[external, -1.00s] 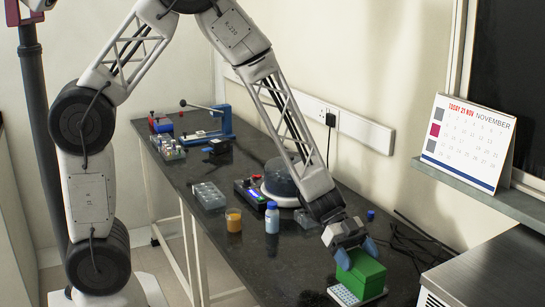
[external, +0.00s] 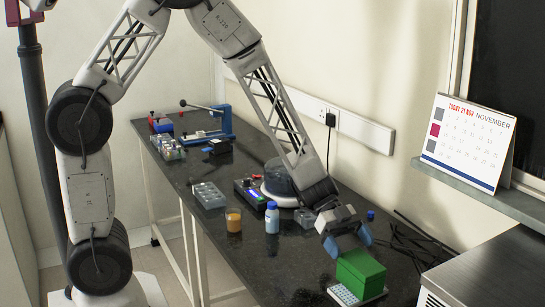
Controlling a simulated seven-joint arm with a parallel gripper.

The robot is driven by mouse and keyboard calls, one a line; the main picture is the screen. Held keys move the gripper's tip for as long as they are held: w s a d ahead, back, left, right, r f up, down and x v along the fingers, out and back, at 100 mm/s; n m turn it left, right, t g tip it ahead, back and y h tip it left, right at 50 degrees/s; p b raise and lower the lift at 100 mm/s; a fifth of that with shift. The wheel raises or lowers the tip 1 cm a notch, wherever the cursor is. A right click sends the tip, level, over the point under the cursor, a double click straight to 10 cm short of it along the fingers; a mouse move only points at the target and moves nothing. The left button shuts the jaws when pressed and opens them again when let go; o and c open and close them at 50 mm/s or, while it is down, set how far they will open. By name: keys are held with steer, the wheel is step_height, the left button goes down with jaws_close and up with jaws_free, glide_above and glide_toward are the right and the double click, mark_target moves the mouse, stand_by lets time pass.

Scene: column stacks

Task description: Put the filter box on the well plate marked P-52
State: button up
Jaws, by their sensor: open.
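A green box (external: 361,275), which I take for the filter box, sits upright at the near right of the dark bench. It rests on a pale well plate (external: 343,295), whose front left part shows from under it. Any mark on the plate is too small to read. My gripper (external: 347,247) has blue fingertips and is open and empty. It is just above and behind the green box, apart from it.
A blue-capped bottle (external: 272,218), an amber jar (external: 233,220) and a blue-and-black device (external: 252,193) stand left of my gripper. A clear tray (external: 208,195) lies farther left. Black cables (external: 400,240) lie along the wall. A metal unit (external: 480,272) is at the right.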

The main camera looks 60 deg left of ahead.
steer(key=v, duration=0.8)
steer(key=shift+a, duration=0.15)
steer(key=shift+r, duration=0.1)
stand_by(0.4)
steer(key=w+a+r+n+t+y, duration=0.5)
steer(key=a+r+t, duration=0.1)
steer(key=r+t, duration=0.35)
steer(key=s+a+r+n+t+y, duration=0.1)
steer(key=s+a+r+n+y, duration=0.35)
steer(key=a+r+y, duration=0.2)
steer(key=s+a+r+n+g+y, duration=0.1)
steer(key=s+a+n+g+y, duration=0.15)
steer(key=s, duration=0.35)
steer(key=s+a+r+n+g+y, duration=0.1)
steer(key=s+a+n, duration=0.25)
steer(key=s, duration=0.35)
steer(key=s+d+n+g+h, duration=0.2)
steer(key=s+d+g, duration=0.2)
steer(key=s, duration=1)
steer(key=shift+r, duration=0.2)
